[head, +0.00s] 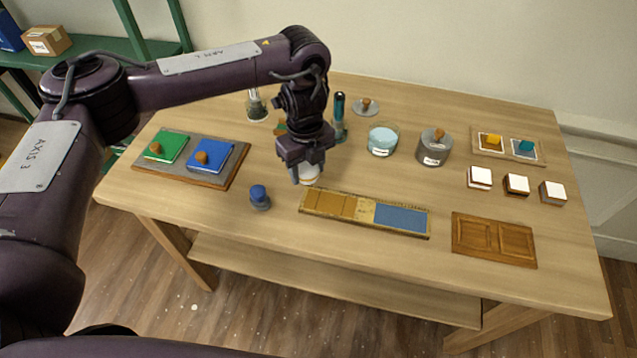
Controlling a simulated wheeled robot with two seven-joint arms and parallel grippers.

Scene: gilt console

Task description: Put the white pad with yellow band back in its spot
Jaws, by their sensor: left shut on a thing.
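My left gripper (306,178) points down over the middle of the table and is shut on the white pad with yellow band (311,174). Only the pad's pale body and a bit of yellow show below and between the fingers; the rest is hidden. I cannot tell whether the pad touches the table. It is just behind the left end of a gilt-edged board (366,226) with ochre panels and a blue panel. My right gripper is not in view. I cannot tell which place is the pad's spot.
A blue knob (259,197) stands left of the gripper, and a tray (228,179) with green and blue blocks lies farther left. A dark bottle (339,118), glass bowl (382,140) and grey canister (433,150) stand behind. White-topped blocks (516,184) and a wooden panel (494,240) are right.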

